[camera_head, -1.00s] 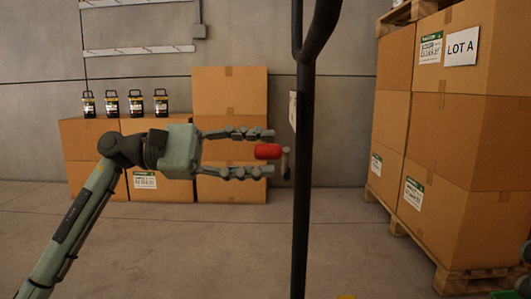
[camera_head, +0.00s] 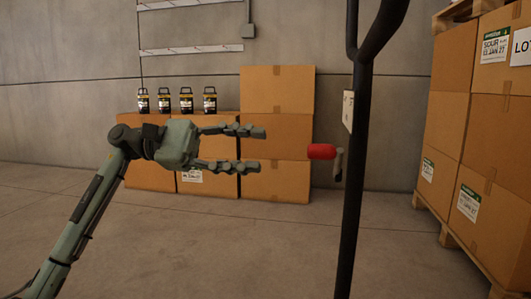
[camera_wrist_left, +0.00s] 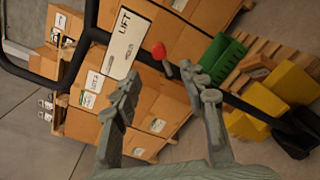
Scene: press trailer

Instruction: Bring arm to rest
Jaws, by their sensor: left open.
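My left gripper (camera_head: 262,150) is open and empty in the head view, its two fingers pointing right. A red handle (camera_head: 322,151) on a small grey lever sits on the black upright post (camera_head: 355,200), to the right of the fingertips with a clear gap. In the left wrist view the open fingers (camera_wrist_left: 165,95) reach up from below, and the red handle (camera_wrist_left: 159,51) shows beyond them beside a white plate marked LIFT (camera_wrist_left: 124,42). My right gripper cannot be made out.
Stacked cardboard boxes (camera_head: 278,90) stand by the back wall, with several dark lanterns (camera_head: 186,100) on the lower ones. A loaded pallet stack (camera_head: 455,120) stands at right. Green crates (camera_wrist_left: 218,60) and yellow boxes (camera_wrist_left: 290,85) show in the wrist view. The floor between is clear.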

